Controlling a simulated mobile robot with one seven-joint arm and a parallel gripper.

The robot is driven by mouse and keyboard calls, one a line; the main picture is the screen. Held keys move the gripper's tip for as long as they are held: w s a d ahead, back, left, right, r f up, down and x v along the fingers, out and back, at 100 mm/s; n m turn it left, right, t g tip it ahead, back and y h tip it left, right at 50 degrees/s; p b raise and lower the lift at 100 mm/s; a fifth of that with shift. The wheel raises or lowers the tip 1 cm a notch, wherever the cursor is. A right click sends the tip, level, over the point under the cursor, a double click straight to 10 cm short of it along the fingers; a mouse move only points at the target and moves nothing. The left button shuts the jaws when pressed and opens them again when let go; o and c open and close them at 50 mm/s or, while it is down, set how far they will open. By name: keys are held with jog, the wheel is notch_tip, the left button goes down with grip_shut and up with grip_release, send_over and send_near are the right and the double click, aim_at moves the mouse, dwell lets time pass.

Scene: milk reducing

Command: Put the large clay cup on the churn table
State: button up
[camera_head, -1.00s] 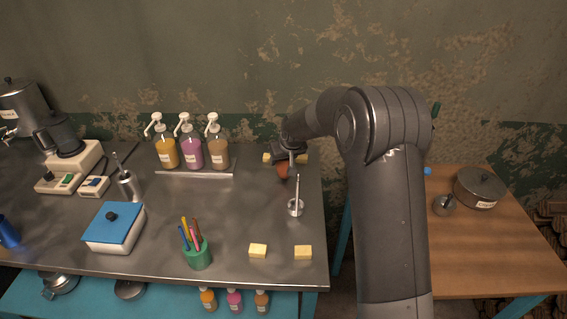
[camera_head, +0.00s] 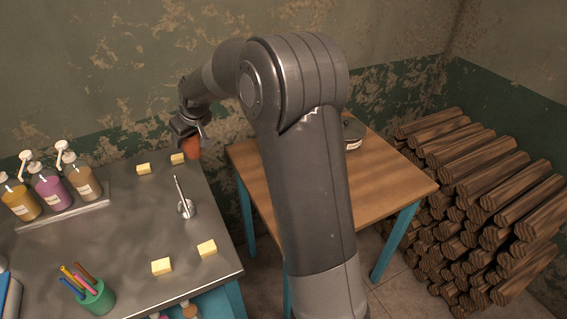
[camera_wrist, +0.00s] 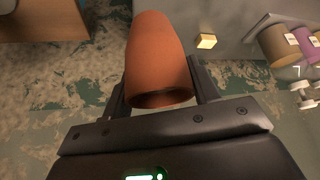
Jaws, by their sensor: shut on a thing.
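The orange-brown clay cup (camera_head: 192,148) is held off the surface near the far right corner of the metal table. In the wrist view the cup (camera_wrist: 158,55) lies between the two fingers, its open rim toward the palm. My gripper (camera_head: 188,132) is shut on it; in the wrist view my gripper (camera_wrist: 158,85) has a finger on each side of the cup. A wooden table (camera_head: 395,180) with blue legs stands right of the metal table, partly hidden by my arm. I cannot tell from any label that it is the churn table.
The metal table (camera_head: 130,215) holds pump bottles (camera_head: 50,190), several yellow blocks (camera_head: 207,248), a metal stand with an upright rod (camera_head: 185,208) and a green pen cup (camera_head: 95,298). A metal pot (camera_head: 352,135) stands on the wooden table. Stacked logs (camera_head: 480,200) lie on the right.

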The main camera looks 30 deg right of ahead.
jog(key=shift+d, duration=0.1)
jog(key=s+d+f+n, duration=0.1)
jog(key=s+d, duration=0.4)
jog(key=d, duration=0.3)
jog(key=s+d+f+n+y, duration=0.1)
jog(key=s+d+f, duration=0.1)
jog(key=s+d, duration=0.45)
jog(key=s+d+f, duration=0.1)
jog(key=s+d, duration=0.2)
jog(key=d, duration=0.7)
jog(key=s+d+n+g+y, duration=0.15)
jog(key=s+d, duration=0.35)
jog(key=s, duration=0.7)
jog(key=s+d+n+g, duration=0.1)
jog(key=s+d+n, duration=0.1)
jog(key=s+d, duration=0.65)
jog(key=shift+t, duration=0.25)
jog(key=shift+w+a+f, duration=1.2)
jog(key=shift+a+f, duration=0.3)
jog(key=shift+f, duration=0.45)
jog(key=shift+w+a+f, duration=1.2)
jog(key=shift+a+f, duration=0.25)
jog(key=shift+f, duration=0.55)
jog(key=shift+w+a+f, duration=1.2)
jog(key=shift+a+f, duration=0.3)
jog(key=shift+f, duration=0.45)
jog(key=shift+f, duration=0.1)
